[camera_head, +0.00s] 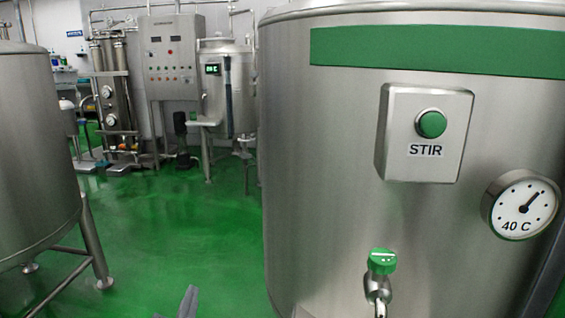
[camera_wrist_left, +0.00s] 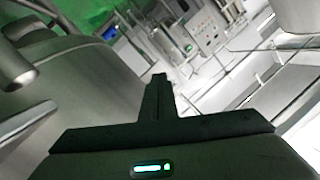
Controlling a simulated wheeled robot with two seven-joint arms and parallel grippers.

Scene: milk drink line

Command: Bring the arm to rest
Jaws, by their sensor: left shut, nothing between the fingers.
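My left gripper (camera_head: 188,302) shows only as a dark grey tip at the bottom edge of the head view, over the green floor and left of the large steel tank (camera_head: 330,180). In the left wrist view its fingers (camera_wrist_left: 158,80) are shut together with nothing between them. The gripper touches nothing that I can see. The tank has a grey box with a green STIR button (camera_head: 431,124), a round gauge (camera_head: 521,204) marked 40 C, and a tap with a green handle (camera_head: 382,261). My right gripper is not in view.
Another steel tank (camera_head: 40,150) on legs stands at the left. A control cabinet (camera_head: 172,60) and a smaller vessel (camera_head: 228,90) stand at the back. The green floor (camera_head: 175,225) between the tanks is clear.

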